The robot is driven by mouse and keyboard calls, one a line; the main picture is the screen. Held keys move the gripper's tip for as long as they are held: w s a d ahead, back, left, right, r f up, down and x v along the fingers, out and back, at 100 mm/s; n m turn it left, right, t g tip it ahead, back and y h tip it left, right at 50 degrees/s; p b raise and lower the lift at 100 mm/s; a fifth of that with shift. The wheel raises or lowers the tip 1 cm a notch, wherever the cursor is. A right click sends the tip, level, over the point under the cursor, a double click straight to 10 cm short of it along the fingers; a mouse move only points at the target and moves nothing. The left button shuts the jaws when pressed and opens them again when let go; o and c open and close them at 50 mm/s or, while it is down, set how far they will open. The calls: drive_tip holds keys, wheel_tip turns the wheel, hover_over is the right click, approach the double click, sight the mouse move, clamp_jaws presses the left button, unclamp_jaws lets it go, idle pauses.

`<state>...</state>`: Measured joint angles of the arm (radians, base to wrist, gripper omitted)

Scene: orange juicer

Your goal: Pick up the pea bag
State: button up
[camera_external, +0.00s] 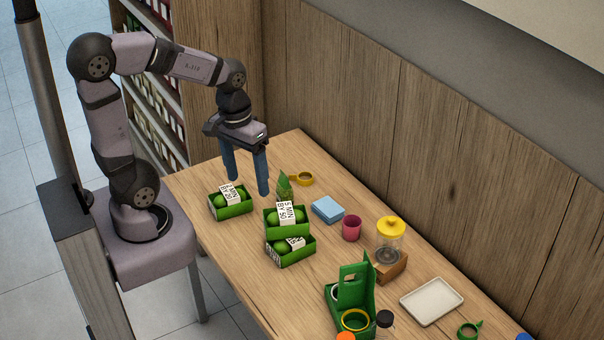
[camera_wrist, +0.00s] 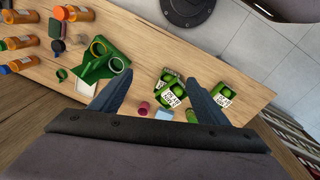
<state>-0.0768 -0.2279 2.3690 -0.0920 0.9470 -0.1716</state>
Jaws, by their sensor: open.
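A small green pointed bag (camera_external: 284,187), which looks like the pea bag, stands upright on the wooden table behind the stacked green boxes. In the wrist view a small green patch (camera_wrist: 192,116) beside the right finger may be the same bag, mostly hidden. My gripper (camera_external: 249,185) is open and empty, its two blue fingers pointing down above the table. It is to the left of the bag and apart from it. In the wrist view my gripper (camera_wrist: 158,81) shows its fingers wide apart, with nothing between them held.
Green boxes of limes (camera_external: 232,201) (camera_external: 286,218) stand near the bag, two of them close together. A wooden wall runs behind.

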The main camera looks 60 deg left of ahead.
drive_tip(key=w+a+f+n+t+h+b, duration=0.2)
drive_tip(key=w+a+f+n+t+b, duration=0.15)
drive_tip(key=w+n+b, duration=0.6)
wheel_tip(320, 180, up, 4)
drive_tip(key=n+t+y+b, duration=0.2)
drive_tip(key=n+t+b, duration=0.8)
drive_tip(key=n+b, duration=1.2)
hover_over(282, 176)
drive_tip(key=s, duration=0.2)
drive_tip(key=shift+g, duration=0.35)
wheel_tip(282, 176, down, 29)
drive_tip(key=shift+s+f, duration=0.1)
drive_tip(key=shift+d+f+x, duration=0.1)
drive_tip(key=shift+d+x, duration=0.05)
drive_tip(key=shift+x, duration=1.7)
drive_tip(key=shift+d+f+x, duration=0.15)
drive_tip(key=shift+x, duration=1.65)
drive_tip(key=shift+s, duration=0.1)
